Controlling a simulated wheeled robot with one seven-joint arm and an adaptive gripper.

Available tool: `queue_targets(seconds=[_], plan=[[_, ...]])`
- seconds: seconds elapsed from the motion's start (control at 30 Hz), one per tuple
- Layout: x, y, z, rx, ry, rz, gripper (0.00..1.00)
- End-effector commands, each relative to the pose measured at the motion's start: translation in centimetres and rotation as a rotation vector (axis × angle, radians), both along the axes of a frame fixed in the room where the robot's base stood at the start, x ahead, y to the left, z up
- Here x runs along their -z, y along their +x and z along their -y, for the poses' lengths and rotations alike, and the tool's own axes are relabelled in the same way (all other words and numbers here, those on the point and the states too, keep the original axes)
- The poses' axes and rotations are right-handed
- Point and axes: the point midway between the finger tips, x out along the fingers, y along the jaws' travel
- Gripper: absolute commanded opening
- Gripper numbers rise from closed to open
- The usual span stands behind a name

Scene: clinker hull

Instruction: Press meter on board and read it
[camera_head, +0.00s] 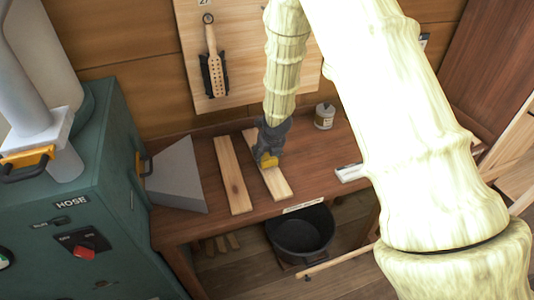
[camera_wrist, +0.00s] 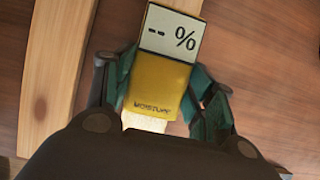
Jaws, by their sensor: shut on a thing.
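A yellow moisture meter (camera_wrist: 160,85) sits between the fingers of my gripper (camera_wrist: 165,90) in the wrist view. Its white display reads "-- %", and its lower face bears the word "MOISTURE". My gripper is shut on the meter. In the head view the meter (camera_head: 267,160) is a small yellow shape at my gripper (camera_head: 268,150), over the right-hand pale board (camera_head: 276,183) on the bench. The part of this board under the meter is hidden, and I cannot tell whether the meter touches it. A second pale board (camera_head: 233,178) lies to the left; a board (camera_wrist: 50,70) also shows left in the wrist view.
The wooden bench (camera_head: 203,226) holds a grey wedge-shaped block (camera_head: 177,178) at left and a small tin (camera_head: 324,116) at back right. A black bucket (camera_head: 300,235) stands below the front edge. A green machine (camera_head: 85,200) labelled "HOSE" stands left. A brush (camera_head: 213,65) hangs behind.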

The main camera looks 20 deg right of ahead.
Motion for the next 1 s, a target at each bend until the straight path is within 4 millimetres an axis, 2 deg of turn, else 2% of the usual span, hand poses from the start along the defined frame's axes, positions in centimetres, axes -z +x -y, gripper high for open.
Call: queue_targets(seconds=[1.0], plan=[[0.71,0.04,-0.03,0.000,0.000,-0.001,0.27]])
